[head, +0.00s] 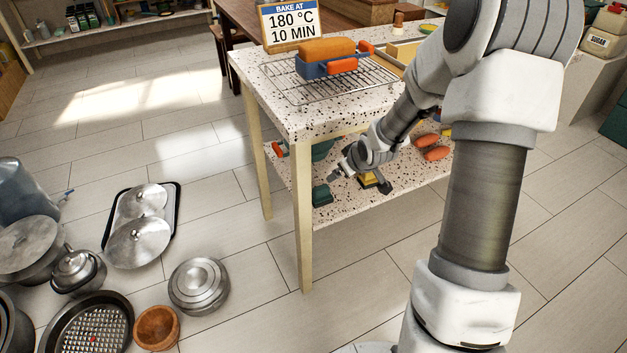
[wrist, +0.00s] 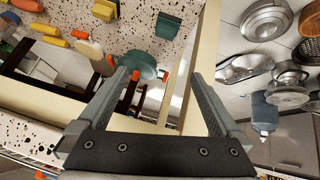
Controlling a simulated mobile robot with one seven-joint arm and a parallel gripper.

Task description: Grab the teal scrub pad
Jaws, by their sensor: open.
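The teal scrub pad (head: 322,196) lies on the speckled lower shelf (head: 350,206), near its front left corner. In the wrist view the dark teal pad (wrist: 167,26) shows beyond my fingertips, near the shelf edge. My gripper (head: 338,171) is at the shelf's front left, above the pad and apart from it. It is open with nothing between its fingers, which show widely spread in the wrist view (wrist: 160,76).
A teal dish (wrist: 138,64) with orange handles sits on the shelf beside the pad. Bottles and orange items (head: 432,153) lie further right. The table leg (head: 304,215) stands close by. Metal cookware (head: 199,285) covers the floor at left.

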